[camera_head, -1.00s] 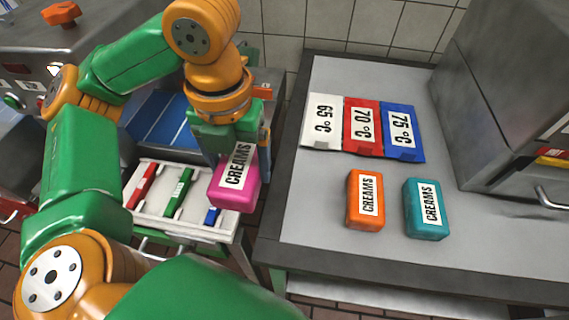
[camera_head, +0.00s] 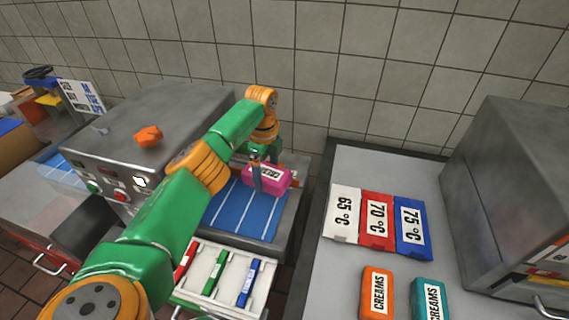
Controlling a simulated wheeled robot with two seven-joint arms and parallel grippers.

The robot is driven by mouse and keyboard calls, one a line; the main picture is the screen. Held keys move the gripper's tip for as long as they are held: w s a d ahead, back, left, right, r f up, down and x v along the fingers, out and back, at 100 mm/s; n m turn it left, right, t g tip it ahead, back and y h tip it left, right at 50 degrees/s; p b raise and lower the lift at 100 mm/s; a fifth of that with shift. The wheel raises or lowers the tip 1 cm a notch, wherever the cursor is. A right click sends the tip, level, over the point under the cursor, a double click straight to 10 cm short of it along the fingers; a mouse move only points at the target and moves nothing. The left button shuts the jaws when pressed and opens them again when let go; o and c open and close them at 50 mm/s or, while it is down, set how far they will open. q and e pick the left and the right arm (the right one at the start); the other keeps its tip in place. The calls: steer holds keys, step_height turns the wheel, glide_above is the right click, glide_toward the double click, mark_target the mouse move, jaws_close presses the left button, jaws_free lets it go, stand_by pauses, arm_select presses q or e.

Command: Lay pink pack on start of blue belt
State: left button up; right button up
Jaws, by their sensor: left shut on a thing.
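The pink pack (camera_head: 276,181) is a bright pink block with a white label. My left gripper (camera_head: 257,176) is shut on it and holds it over the far right part of the blue belt (camera_head: 230,213). I cannot tell whether the pack touches the belt. The belt has white cross lines and runs out from under a grey machine (camera_head: 155,118) on the left. My right gripper is not in view.
An open drawer (camera_head: 222,277) with red, green and blue sticks lies in front of the belt. On the table to the right are white, red and blue temperature cards (camera_head: 376,222), an orange pack (camera_head: 377,291) and a teal pack (camera_head: 430,298). A tiled wall stands behind.

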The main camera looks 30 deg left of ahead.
mark_target(246, 183)
arm_select(q)
steer(key=s+a+f, duration=0.1)
steer(key=s+a+f+n, duration=0.1)
steer(key=a, duration=0.1)
steer(key=s+a+f+n+p, duration=0.1)
steer(key=shift+a+f, duration=0.35)
steer(key=shift+a, duration=0.05)
step_height(246, 183, down, 9)
steer(key=b, duration=0.8)
steer(key=shift+d+b, duration=0.15)
steer(key=shift+b, duration=0.15)
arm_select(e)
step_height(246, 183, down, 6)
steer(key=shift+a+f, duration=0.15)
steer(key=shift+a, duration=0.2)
arm_select(q)
steer(key=shift+r, duration=0.1)
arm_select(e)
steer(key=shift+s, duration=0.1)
arm_select(q)
steer(key=o, duration=1.2)
step_height(246, 183, up, 7)
steer(key=shift+r, duration=0.1)
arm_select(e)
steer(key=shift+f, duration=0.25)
